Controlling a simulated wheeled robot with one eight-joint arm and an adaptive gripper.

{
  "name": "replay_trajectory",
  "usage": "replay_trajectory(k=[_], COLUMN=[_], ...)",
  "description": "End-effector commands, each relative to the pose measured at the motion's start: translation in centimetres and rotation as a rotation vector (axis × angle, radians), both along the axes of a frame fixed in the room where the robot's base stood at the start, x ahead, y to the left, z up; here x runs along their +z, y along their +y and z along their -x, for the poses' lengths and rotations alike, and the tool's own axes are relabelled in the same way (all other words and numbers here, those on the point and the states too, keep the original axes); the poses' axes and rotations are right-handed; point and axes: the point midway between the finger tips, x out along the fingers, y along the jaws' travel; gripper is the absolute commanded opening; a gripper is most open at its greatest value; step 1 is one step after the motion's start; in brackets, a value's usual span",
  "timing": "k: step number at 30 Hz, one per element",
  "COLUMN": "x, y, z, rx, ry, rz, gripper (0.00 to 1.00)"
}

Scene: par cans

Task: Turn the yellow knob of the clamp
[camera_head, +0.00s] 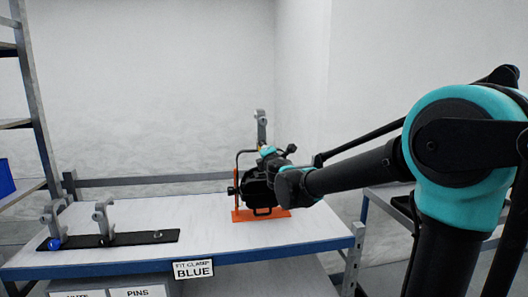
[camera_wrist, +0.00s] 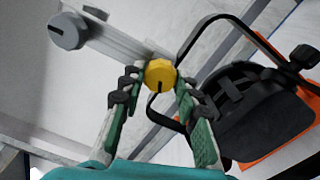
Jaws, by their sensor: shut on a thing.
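In the head view my gripper (camera_head: 267,151) is at the clamp, above the black par can (camera_head: 258,188), and mostly hidden by my wrist. The can stands on an orange base (camera_head: 243,216).
On the left of the table (camera_head: 200,235) a black bar (camera_head: 160,237) bears two more grey clamps (camera_head: 103,217), one with a blue knob (camera_head: 54,243). A "FIT CLAMP BLUE" sign (camera_head: 194,269) hangs at the front edge. The table between bar and can is clear.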

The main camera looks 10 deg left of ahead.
Motion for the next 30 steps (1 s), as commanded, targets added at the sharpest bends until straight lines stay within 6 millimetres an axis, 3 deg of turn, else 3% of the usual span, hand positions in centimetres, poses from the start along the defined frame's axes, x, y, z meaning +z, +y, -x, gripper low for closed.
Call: replay_trajectory(k=[11,12,16,26,30], x=[0.0,0.0,0.0,0.0,0.0], y=[0.0,0.0,0.0,0.0,-0.3], z=[0.0,0.0,0.0,0.1,1.1], rx=[0.0,0.0,0.0,0.0,0.0], ry=[-0.001,-0.001,-0.001,0.0,0.0], rz=[0.002,0.002,0.002,0.001,0.001], gripper=[0.02,0.36,0.52,0.53,0.53])
